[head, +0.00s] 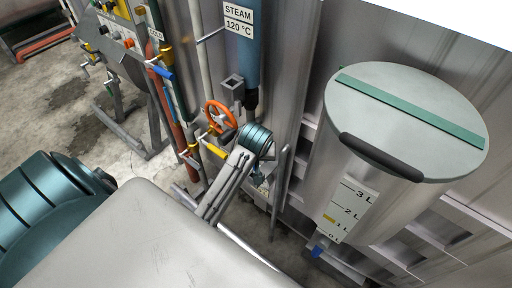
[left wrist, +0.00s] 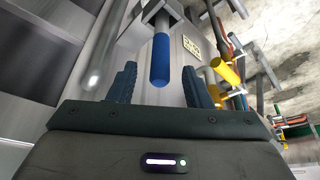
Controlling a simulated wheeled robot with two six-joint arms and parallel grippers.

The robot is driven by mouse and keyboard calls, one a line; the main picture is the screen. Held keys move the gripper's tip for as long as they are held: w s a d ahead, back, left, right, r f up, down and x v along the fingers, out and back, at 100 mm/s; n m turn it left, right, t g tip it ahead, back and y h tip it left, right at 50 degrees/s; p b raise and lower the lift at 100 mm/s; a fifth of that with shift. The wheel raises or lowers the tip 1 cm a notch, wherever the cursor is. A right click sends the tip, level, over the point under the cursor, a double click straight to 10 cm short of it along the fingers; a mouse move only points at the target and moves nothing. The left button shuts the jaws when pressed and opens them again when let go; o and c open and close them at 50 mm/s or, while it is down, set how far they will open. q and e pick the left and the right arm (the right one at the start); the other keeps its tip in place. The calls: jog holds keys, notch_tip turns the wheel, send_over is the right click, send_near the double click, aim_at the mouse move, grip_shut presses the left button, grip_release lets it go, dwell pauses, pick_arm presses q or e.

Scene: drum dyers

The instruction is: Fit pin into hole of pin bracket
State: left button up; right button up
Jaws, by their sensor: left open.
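In the left wrist view, my left gripper (left wrist: 159,72) is open, with one dark ridged finger on each side of a blue cylindrical grip (left wrist: 160,60). Gaps show between the grip and both fingers. A grey shaft runs on from the blue grip to a grey metal fitting (left wrist: 150,12) at the top. I cannot tell for sure whether this is the pin, and no hole shows clearly. In the head view, my left arm reaches down to the wall, and its gripper is mostly hidden behind the wrist. My right gripper is not in view.
A steel tank (head: 385,150) with a level scale stands at the right. An orange valve wheel (head: 220,115), pipes and a blue steam pipe (head: 241,45) are close to my wrist. A control panel (head: 118,22) stands at the upper left. Concrete floor (head: 50,85) is open at the left.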

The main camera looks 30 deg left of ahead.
pick_arm(q)
jog(key=x, duration=0.5)
jog(key=shift+w+a, duration=0.1)
grip_shut()
